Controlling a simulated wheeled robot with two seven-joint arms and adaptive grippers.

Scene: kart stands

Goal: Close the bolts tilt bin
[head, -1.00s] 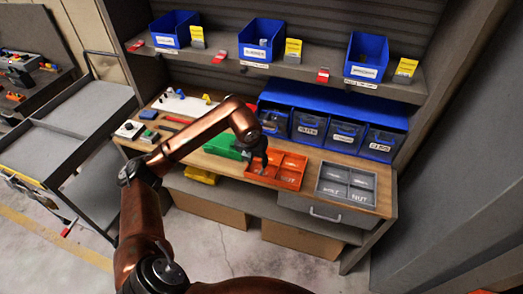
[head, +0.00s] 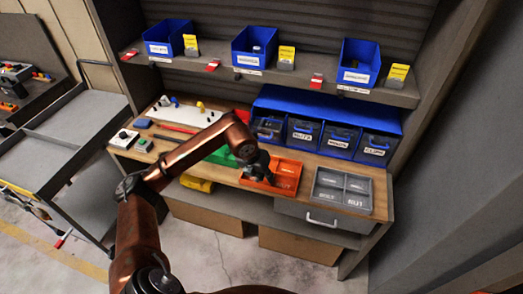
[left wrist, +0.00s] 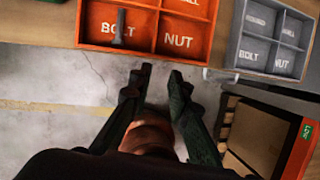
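The blue tilt-bin unit (head: 325,97) stands at the back of the workbench with a row of bins. Its leftmost bin (head: 267,128) looks tilted out, and its label cannot be read; I take it as the bolts bin. The bins to its right look upright and shut. My left gripper (head: 262,178) is over the orange tray (head: 285,187), in front of the bin unit. In the left wrist view the left gripper (left wrist: 162,72) has its two fingers apart with nothing between them. A bolt (left wrist: 119,28) lies in the tray's BOLT compartment. My right gripper is not in view.
A grey divided tray (head: 343,191) sits right of the orange one. A green bin (head: 222,156) is partly behind my left arm. A shelf with blue bins (head: 254,47) overhangs the bench. A cart (head: 70,120) stands at the left.

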